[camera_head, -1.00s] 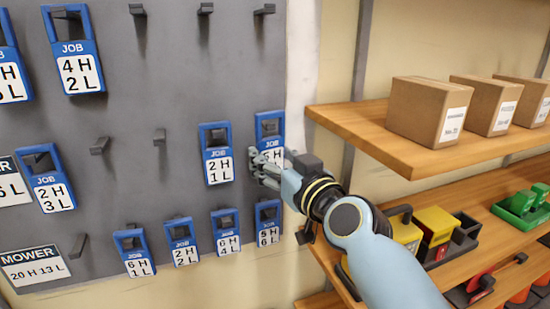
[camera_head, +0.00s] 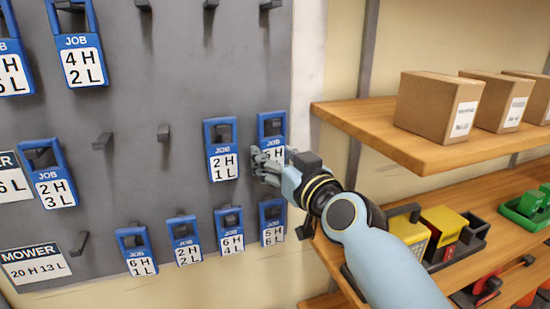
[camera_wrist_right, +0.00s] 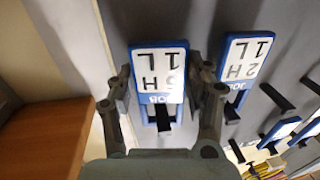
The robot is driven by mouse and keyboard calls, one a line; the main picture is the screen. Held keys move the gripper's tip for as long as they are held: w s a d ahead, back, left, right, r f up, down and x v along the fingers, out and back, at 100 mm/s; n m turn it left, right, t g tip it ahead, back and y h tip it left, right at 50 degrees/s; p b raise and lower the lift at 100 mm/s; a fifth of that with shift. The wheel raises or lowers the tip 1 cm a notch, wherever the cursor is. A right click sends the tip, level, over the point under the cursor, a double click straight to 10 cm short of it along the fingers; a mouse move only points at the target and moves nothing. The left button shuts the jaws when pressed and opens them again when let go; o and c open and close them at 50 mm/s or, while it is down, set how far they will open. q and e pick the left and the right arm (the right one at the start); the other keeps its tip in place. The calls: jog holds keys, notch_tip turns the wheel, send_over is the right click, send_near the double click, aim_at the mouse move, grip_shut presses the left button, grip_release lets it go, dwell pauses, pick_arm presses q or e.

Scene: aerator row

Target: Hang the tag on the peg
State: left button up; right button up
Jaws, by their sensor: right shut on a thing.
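A blue-framed white tag (camera_head: 272,128) reading 5 H, with 1 L in the wrist view, is at the right end of the middle row on the grey board (camera_head: 140,175). My right gripper (camera_head: 267,160) is shut on its lower part, covering much of the label. In the right wrist view the tag (camera_wrist_right: 160,65) appears upside down between the gripper fingers (camera_wrist_right: 165,90). A dark peg (camera_wrist_right: 163,118) shows in its opening; I cannot tell how firmly the tag rests on it. My left gripper is not in view.
The 2 H 1 L tag (camera_head: 221,162) hangs close on the left. The 5 H 6 L tag (camera_head: 272,225) hangs below. Bare pegs (camera_head: 164,133) stick out of the board. A wooden shelf (camera_head: 345,110) with cardboard boxes (camera_head: 437,105) stands to the right of the board.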

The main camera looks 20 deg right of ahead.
jog(key=o, duration=1.1)
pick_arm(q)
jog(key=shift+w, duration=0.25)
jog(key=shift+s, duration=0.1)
pick_arm(e)
jog(key=shift+c, duration=0.2)
jog(key=shift+s, duration=1.35)
pick_arm(q)
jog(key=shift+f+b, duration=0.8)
jog(key=shift+b, duration=0.05)
pick_arm(e)
jog(key=s, duration=0.6)
jog(key=shift+s, duration=0.25)
jog(key=shift+d, duration=0.1)
